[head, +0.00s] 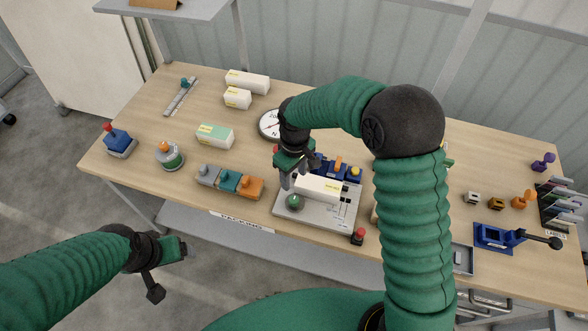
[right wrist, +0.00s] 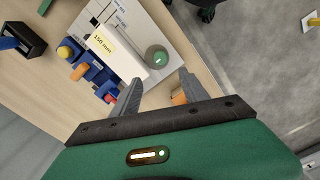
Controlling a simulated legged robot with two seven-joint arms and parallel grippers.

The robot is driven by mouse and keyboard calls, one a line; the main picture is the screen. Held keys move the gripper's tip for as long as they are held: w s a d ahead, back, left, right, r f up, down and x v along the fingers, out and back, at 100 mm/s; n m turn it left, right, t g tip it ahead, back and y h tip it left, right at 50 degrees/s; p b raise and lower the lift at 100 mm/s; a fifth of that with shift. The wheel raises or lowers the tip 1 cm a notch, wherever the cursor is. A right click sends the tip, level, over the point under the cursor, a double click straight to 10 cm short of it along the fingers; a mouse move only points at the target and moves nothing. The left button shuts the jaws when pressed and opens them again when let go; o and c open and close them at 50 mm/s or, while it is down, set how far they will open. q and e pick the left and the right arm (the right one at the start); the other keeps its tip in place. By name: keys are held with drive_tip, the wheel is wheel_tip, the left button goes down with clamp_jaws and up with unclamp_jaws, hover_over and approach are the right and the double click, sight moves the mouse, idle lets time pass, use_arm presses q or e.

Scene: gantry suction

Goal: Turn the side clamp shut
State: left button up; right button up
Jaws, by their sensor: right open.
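A light grey fixture plate (head: 318,219) lies near the table's front edge. Blue fittings (head: 325,168) with orange and yellow parts stand behind the block. I cannot tell which part is the side clamp. My right gripper (head: 285,181) is open and empty above the plate's left end. In the right wrist view the green knob (right wrist: 157,56) shows beyond the gap between its fingers. My left gripper (head: 164,270) hangs off the table.
A row of grey, teal and orange blocks (head: 230,181) lies left of the plate. A dial (head: 269,125) is behind my right gripper. A red button (head: 358,236) stands at the front edge. A blue toggle device (head: 493,236) is at the right. My right arm covers part of the table.

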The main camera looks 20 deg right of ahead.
wheel_tip(320, 180, up, 4)
drive_tip(key=shift+w, duration=0.1)
idle(0.4)
drive_tip(key=s+d+f+m+t+b, duration=0.1)
drive_tip(key=s+d+m, duration=0.1)
drive_tip(key=s, duration=0.5)
drive_tip(key=s+d+f+m+t+b, duration=0.1)
drive_tip(key=s+d+m, duration=0.2)
drive_tip(key=s, duration=0.5)
drive_tip(key=shift+s+f+m+t+b, duration=0.25)
drive_tip(key=shift+m+t+b, duration=0.1)
drive_tip(key=shift+m, duration=0.15)
drive_tip(key=shift+s+r, duration=0.15)
